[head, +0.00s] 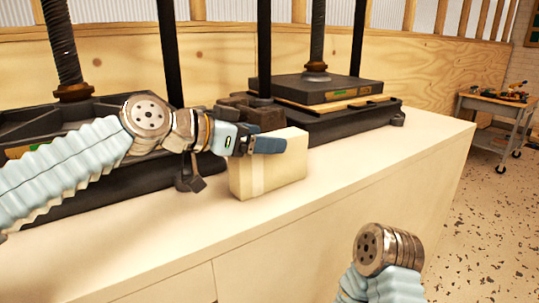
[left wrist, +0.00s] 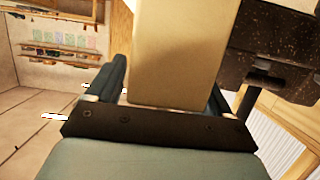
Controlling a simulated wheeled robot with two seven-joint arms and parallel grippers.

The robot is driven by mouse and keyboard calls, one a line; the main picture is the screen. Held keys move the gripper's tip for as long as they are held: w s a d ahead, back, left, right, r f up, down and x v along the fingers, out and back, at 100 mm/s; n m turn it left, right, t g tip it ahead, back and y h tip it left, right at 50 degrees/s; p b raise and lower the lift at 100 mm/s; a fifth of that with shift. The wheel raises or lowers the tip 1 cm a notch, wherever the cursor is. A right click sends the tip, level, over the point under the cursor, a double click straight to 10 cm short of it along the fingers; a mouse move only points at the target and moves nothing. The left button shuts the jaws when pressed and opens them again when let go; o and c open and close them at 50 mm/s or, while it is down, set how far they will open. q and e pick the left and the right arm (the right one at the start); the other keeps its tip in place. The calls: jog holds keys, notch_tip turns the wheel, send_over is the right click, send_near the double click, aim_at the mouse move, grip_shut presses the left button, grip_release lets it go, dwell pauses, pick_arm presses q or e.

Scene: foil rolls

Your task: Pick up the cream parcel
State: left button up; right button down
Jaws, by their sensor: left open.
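The cream parcel (head: 268,172) stands upright on the pale bench top (head: 345,165), with a lighter band around it. My left gripper (head: 266,146) is at the parcel's upper left part, with one blue-grey finger in front of its near face. In the left wrist view the parcel (left wrist: 180,50) rises between the two fingers of my left gripper (left wrist: 165,90), which are open. A gap shows beside the left finger; the right finger is partly hidden by the parcel, so contact there cannot be told. My right arm shows at the lower right, but its gripper is out of view.
A black press (head: 335,90) with posts stands on the bench just behind the parcel. Another press (head: 85,110) stands at the left, behind my left arm. The bench top is clear in front and to the right. A cart (head: 500,115) stands far right.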

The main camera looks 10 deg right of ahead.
pick_arm(q)
grip_shut()
dwell(0.5)
